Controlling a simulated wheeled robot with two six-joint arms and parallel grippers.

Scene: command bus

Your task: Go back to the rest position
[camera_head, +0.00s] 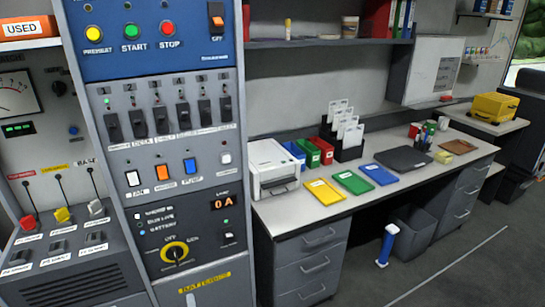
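Neither of my grippers nor my arms shows in the head view. A control panel cabinet (137,65) stands close by on the left, with a blue upper section holding yellow, green and red buttons. Below it are a row of dark toggle switches (160,120), several rocker switches, a small display (222,202) reading "0A", and a rotary knob (176,252) with a yellow ring.
A desk (340,205) against the wall bears a white printer (272,168), yellow, green and blue folders, and a closed laptop (403,158). A grey bin (412,232) and a blue-and-white cylinder (387,246) stand on the floor. Open floor lies at lower right.

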